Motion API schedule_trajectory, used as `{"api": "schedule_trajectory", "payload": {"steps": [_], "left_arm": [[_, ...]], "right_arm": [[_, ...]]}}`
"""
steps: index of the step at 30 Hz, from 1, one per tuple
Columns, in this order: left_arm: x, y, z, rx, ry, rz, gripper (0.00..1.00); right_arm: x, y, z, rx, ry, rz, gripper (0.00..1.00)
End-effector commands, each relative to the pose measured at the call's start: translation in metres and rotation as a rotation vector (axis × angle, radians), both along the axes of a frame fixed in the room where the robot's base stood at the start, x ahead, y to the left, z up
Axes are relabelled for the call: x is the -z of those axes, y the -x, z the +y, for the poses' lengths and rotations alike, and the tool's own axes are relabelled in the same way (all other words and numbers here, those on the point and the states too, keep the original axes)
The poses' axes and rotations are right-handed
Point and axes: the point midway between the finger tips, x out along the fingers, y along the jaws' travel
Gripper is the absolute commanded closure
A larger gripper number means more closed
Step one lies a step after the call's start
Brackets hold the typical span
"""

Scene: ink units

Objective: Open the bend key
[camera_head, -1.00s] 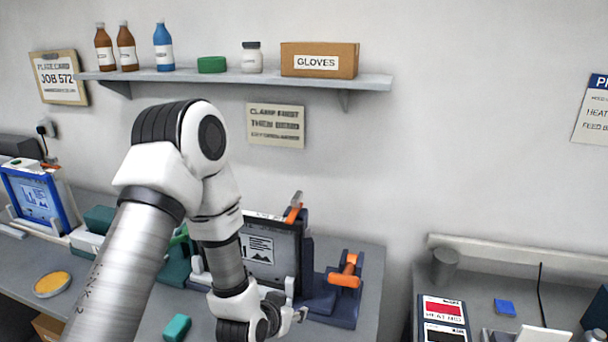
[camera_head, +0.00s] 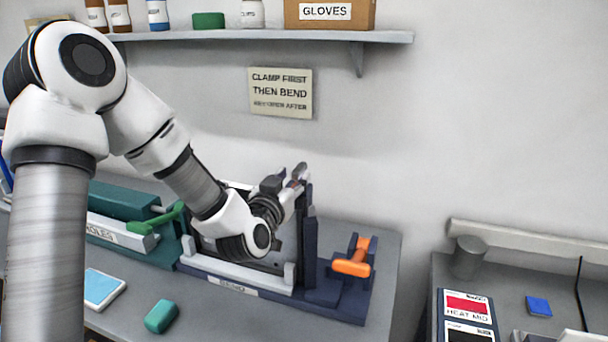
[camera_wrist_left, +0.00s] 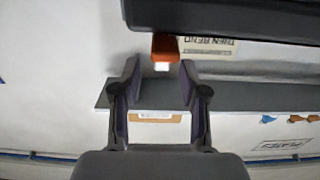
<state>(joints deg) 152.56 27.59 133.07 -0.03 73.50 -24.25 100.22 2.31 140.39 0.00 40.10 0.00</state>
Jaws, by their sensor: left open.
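The navy bend unit (camera_head: 232,286) stands on the bench with a dark upright plate. An orange handle (camera_head: 352,264) sits on its right-hand block. A small orange piece with a pale tip (camera_wrist_left: 165,47) shows in the left wrist view, just beyond and between my fingertips; I cannot tell for sure which part is the bend key. My left gripper (camera_head: 286,178) is at the top of the upright plate, and it shows open in the wrist view (camera_wrist_left: 160,75) with nothing between its fingers' pads. The gripper hides part of the unit's top. My right gripper does not show.
A green unit (camera_head: 125,200) with a green lever stands to the left. A teal block (camera_head: 161,316) and a blue-faced card (camera_head: 102,289) lie in front. A shelf (camera_head: 260,36) with a gloves box hangs above. A second bench with a heat panel (camera_head: 467,306) is at right.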

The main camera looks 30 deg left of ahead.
Motion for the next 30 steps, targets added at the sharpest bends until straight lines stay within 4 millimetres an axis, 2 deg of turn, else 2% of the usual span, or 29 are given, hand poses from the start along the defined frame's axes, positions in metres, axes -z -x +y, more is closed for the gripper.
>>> {"api": "schedule_trajectory", "payload": {"steps": [6, 12, 20, 21, 23, 24, 25, 30], "left_arm": [[-0.006, -0.036, 0.009, -0.001, -0.003, 0.001, 0.56], [-0.004, -0.067, 0.016, 0.001, -0.002, 0.001, 0.56], [-0.001, -0.072, 0.017, 0.001, 0.000, 0.001, 0.56], [-0.001, -0.072, 0.017, 0.001, 0.000, 0.001, 0.60], [-0.001, -0.072, 0.017, 0.001, 0.000, 0.001, 0.81], [-0.001, -0.072, 0.017, 0.001, 0.000, 0.001, 0.95], [-0.001, -0.072, 0.017, 0.001, 0.000, 0.001, 1.00], [-0.001, -0.072, 0.017, 0.001, 0.000, 0.001, 1.00]], "right_arm": [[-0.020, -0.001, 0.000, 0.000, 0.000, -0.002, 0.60], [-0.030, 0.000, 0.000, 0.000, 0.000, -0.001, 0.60], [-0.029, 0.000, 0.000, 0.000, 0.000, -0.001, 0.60], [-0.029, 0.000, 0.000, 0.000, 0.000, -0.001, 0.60], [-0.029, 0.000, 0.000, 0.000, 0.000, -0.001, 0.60], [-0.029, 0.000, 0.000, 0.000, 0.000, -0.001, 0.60], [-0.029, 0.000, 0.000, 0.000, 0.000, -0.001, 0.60], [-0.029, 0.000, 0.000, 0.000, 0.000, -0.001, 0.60]]}}
